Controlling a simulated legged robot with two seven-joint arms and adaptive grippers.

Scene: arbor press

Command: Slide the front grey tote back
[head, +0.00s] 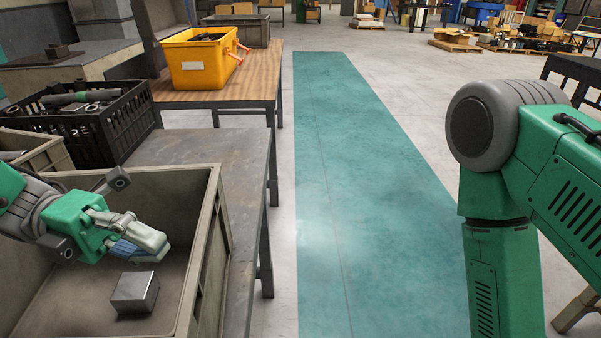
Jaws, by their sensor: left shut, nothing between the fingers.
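The front grey tote (209,262) is at the lower left of the head view, on a dark metal table. A grey metal block (135,291) lies on its floor. My left gripper (158,246) reaches in from the left, inside or just above the tote. Its fingers are shut with nothing between them, above and behind the block. I cannot tell whether the fingers touch the tote. Part of the tote is cut off by the picture's left and bottom edges. My right gripper is out of view; only my right arm shows at the right.
A black crate (112,130) of metal parts stands behind the tote, with another grey tote (44,150) at the left edge. A yellow bin (198,62) stands on a wooden table (262,88) farther back. Bare metal tabletop (215,150) shows behind the tote. The green floor lane (375,200) is clear.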

